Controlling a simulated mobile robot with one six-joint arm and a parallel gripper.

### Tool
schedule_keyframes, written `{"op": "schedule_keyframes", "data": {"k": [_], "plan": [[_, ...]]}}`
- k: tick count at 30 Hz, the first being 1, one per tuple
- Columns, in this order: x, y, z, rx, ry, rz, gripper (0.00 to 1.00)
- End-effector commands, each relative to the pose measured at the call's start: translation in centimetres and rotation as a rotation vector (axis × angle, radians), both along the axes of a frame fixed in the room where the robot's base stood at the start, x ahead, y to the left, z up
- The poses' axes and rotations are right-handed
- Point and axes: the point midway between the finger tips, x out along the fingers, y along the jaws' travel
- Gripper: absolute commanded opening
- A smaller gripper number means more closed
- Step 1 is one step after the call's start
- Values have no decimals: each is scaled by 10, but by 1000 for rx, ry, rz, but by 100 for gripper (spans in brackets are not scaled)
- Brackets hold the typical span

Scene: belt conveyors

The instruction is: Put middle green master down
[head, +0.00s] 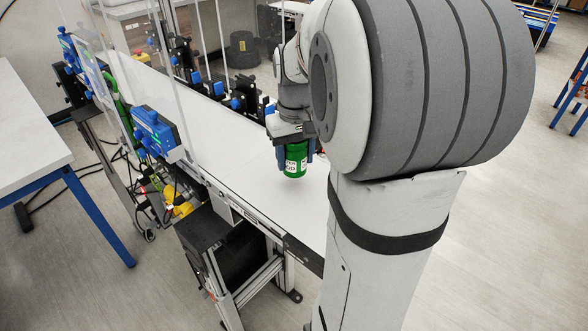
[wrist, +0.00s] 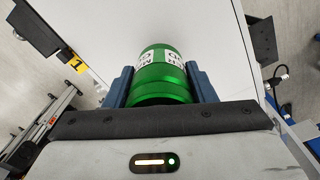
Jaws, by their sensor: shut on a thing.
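The green master (head: 295,161) is a green cylinder with a white printed label. My gripper (head: 294,150) is shut on it, with a blue finger on each side, over the white conveyor belt (head: 255,182). In the wrist view the green cylinder (wrist: 160,75) sits between the two blue fingers of my gripper (wrist: 160,85), its label towards the far end. It looks upright in the head view. I cannot tell whether its lower end touches the belt or hangs just above it.
Clear upright panels and blue sensor units (head: 155,130) line the belt's left side. A black bracket (wrist: 261,38) stands at the belt's edge in the wrist view. A white table with blue legs (head: 28,130) is at the left. The belt around the cylinder is bare.

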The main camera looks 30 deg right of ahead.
Motion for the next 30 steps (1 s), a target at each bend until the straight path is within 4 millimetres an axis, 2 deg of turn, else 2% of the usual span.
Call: {"op": "schedule_keyframes", "data": {"k": [9,22,23,30], "plan": [[-1,-2,-37,0,1,-5,17],[-1,-2,-45,0,-2,-7,17],[-1,-2,-45,0,-1,-7,52],[-1,-3,-44,0,-1,-7,71]]}}
